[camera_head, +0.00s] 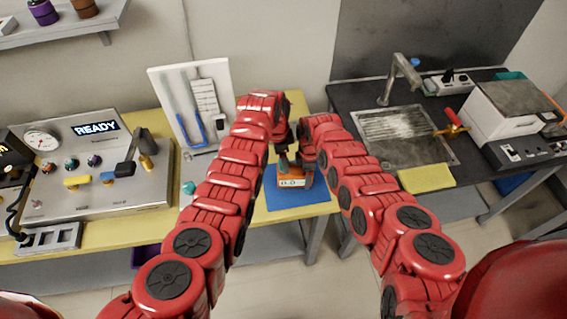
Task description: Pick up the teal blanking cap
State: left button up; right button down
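A small teal cap (189,187) sits on the yellow table, just left of my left forearm and beside the grey control panel. My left arm reaches past it to the back of the table. My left gripper (281,138) is a dark shape near the orange device, well to the right of the cap. My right gripper (299,161) is close beside it, above the blue mat. Both grippers are small and partly hidden by my arms, so their finger openings do not show clearly.
An orange device (291,179) stands on a blue mat (305,202) under the grippers. A control panel (95,165) reading READY is at left. A white tool board (192,100) stands behind. A sink (405,135) and a yellow sponge or cloth (426,178) are at right.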

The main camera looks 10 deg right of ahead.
pick_arm(q)
jog(key=shift+f, duration=0.4)
grip_shut()
notch_tip(320, 180, up, 10)
jog(key=shift+r, duration=0.1)
dwell(0.6)
